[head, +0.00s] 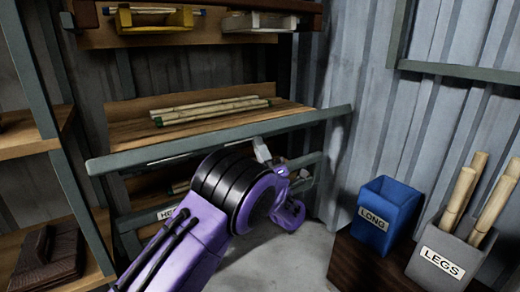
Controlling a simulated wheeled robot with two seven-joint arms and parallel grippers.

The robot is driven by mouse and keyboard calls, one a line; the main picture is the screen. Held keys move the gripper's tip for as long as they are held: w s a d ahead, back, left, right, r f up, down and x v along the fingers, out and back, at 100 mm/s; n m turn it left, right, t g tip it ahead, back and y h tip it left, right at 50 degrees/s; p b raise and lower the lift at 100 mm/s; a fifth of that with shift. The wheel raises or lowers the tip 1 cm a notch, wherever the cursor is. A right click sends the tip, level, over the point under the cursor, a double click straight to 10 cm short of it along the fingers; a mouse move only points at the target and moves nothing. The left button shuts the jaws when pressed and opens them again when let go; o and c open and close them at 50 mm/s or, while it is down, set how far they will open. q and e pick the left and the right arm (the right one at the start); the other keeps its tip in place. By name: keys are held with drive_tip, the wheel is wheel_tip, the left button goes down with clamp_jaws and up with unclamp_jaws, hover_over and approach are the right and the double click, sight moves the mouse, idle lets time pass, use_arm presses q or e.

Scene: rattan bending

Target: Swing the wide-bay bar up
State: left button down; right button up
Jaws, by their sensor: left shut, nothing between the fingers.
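The wide-bay bar (215,141) is a long grey-green bar across the front of the wooden shelf bay in the middle. It lies nearly level, with its right end higher in the picture. My left arm, purple with black rings, comes up from the bottom in front of the bay. My left gripper (262,151) is shut and empty, small and partly hidden behind the wrist. Its pale tip overlaps the bar near its right half; I cannot tell whether it touches. My right gripper is not in view.
Bamboo poles (211,110) lie on the shelf behind the bar. A lower shelf with a partly hidden label is behind my arm. A blue LONG bin (388,214) and a grey LEGS bin (446,254) with poles stand at right.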

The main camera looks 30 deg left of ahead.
sight(257, 125)
use_arm(q)
drive_tip(key=shift+r+p, duration=0.7)
drive_tip(key=shift+r, duration=0.65)
drive_tip(key=shift+w+a+r+p, duration=0.1)
drive_tip(key=shift+a+r+p, duration=0.2)
drive_tip(key=shift+r, duration=0.25)
drive_tip(key=shift+w+a+r+p, duration=0.1)
drive_tip(key=shift+a+r+p, duration=0.05)
drive_tip(key=shift+r+p, duration=0.35)
drive_tip(key=shift+w+a+r+p, duration=0.1)
drive_tip(key=shift+a+r+p, duration=0.15)
drive_tip(key=shift+r, duration=0.35)
drive_tip(key=shift+p+x, duration=0.75)
drive_tip(key=shift+x, duration=0.85)
drive_tip(key=shift+r, duration=0.15)
drive_tip(key=shift+a+r, duration=0.1)
